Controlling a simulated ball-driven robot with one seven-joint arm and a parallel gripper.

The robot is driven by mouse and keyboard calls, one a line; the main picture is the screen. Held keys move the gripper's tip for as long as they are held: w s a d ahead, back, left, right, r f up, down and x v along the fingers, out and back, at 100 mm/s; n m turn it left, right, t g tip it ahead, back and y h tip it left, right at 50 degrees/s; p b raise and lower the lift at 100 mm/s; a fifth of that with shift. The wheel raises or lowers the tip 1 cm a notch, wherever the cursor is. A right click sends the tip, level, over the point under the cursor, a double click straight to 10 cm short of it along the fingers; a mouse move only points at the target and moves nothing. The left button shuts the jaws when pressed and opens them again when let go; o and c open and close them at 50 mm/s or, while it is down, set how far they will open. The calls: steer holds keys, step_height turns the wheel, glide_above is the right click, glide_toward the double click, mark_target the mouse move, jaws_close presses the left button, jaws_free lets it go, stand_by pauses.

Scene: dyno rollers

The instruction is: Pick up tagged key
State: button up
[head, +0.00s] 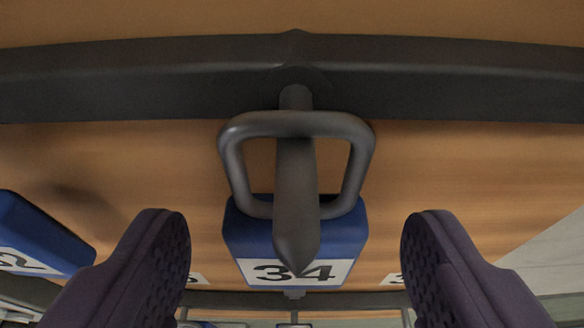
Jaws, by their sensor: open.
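The tagged key hangs from a dark peg (296,215) on a dark rail. Its blue tag (236,232) carries a white label reading 34, and its dark squarish metal loop (232,165) goes around the peg. The peg partly covers the tag and loop. My gripper (295,240) is open, one dark padded finger on each side of the tag. Clear gaps show between the tag and both fingers, and nothing is held.
The dark rail (130,78) runs across a wooden board (440,165). Another blue tag (38,240) hangs at the far left, near the left finger. More number labels and a lower rail show at the bottom. The board right of the loop is bare.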

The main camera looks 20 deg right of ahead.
steer(key=shift+w+d+f, duration=0.15)
steer(key=shift+w, duration=0.45)
steer(key=shift+s, duration=0.15)
steer(key=shift+c, duration=1.1)
steer(key=c, duration=0.9)
steer(key=shift+r, duration=0.45)
steer(key=s+a+p, duration=0.1)
steer(key=s+p, duration=0.1)
steer(key=s, duration=0.3)
steer(key=s+a+p, duration=0.2)
steer(key=s, duration=0.4)
steer(key=s+a+p, duration=0.1)
steer(key=s+a, duration=0.1)
steer(key=s, duration=0.4)
steer(key=shift+s+r+p, duration=0.15)
steer(key=shift+r+p, duration=0.25)
